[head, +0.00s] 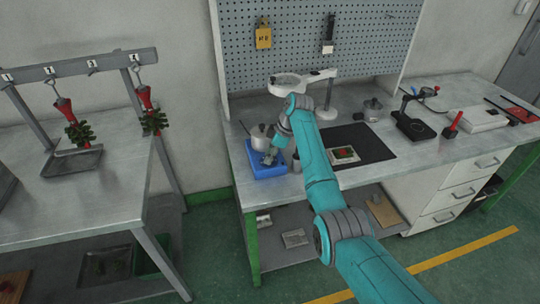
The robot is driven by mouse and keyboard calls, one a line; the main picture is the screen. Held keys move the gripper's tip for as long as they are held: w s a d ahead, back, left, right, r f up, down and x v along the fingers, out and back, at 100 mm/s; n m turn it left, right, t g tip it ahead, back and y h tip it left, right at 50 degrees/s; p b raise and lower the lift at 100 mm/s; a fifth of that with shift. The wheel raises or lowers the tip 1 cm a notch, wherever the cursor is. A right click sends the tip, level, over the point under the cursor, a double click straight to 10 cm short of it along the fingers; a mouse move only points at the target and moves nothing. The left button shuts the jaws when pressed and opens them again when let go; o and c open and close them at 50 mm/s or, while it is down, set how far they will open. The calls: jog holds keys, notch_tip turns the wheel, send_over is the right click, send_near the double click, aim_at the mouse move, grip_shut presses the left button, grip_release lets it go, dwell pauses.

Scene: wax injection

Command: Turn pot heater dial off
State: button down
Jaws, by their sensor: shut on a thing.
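The pot heater (262,170) is a blue box near the left end of the metal workbench. A silver pot (259,136) sits on top of it. My teal arm reaches across the bench, and my gripper (270,157) is at the heater's front, at or near its front face. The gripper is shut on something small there. The dial itself is hidden behind the gripper, so its setting cannot be seen.
A small grey cup (297,162) stands right of the heater. A black mat (358,144) and a white tile with a red-green piece (344,154) lie further right. A magnifier lamp (287,81) stands behind. A hanging rack (80,65) is on the left table.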

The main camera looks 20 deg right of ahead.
jog(key=c, duration=0.8)
grip_release()
jog(key=shift+c, duration=0.2)
jog(key=v, duration=1.2)
